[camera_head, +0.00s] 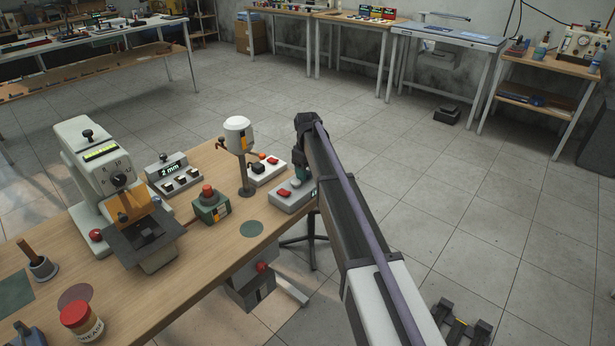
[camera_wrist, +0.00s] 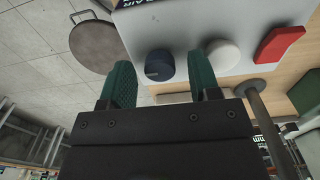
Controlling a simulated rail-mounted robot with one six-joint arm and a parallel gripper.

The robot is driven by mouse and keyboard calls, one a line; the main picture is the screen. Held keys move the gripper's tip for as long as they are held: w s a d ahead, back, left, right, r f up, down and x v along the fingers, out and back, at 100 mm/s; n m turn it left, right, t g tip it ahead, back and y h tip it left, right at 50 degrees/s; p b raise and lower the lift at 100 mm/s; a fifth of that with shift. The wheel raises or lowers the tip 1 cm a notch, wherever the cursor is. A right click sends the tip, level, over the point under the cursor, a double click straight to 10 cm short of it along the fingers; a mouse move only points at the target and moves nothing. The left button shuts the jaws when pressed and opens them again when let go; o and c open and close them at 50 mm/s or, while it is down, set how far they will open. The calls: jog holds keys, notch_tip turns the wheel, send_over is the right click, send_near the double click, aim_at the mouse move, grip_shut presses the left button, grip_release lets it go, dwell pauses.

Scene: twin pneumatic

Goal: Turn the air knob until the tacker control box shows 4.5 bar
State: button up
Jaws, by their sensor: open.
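The light grey control box (camera_head: 290,198) stands at the right end of the wooden bench, with a red switch on top. In the wrist view the box (camera_wrist: 190,22) shows a dark blue knob (camera_wrist: 159,66), a white knob (camera_wrist: 222,54) and a red switch (camera_wrist: 280,44). My gripper (camera_head: 300,168) is above the box's far right part. In the wrist view my gripper (camera_wrist: 164,80) is open, its green fingers on either side of the dark blue knob. A gap shows on the left; contact on the right is unclear. No pressure reading is legible.
A white-topped post (camera_head: 239,140) and another box with a red switch (camera_head: 266,169) stand close by. A green box with a red button (camera_head: 210,205) and a large press machine (camera_head: 100,180) are to the left. Open floor lies right of the bench.

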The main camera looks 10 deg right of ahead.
jog(key=shift+r, duration=0.1)
jog(key=c, duration=0.9)
jog(key=shift+c, duration=0.2)
jog(key=m, duration=1.1)
jog(key=shift+m, duration=0.4)
jog(key=o, duration=0.9)
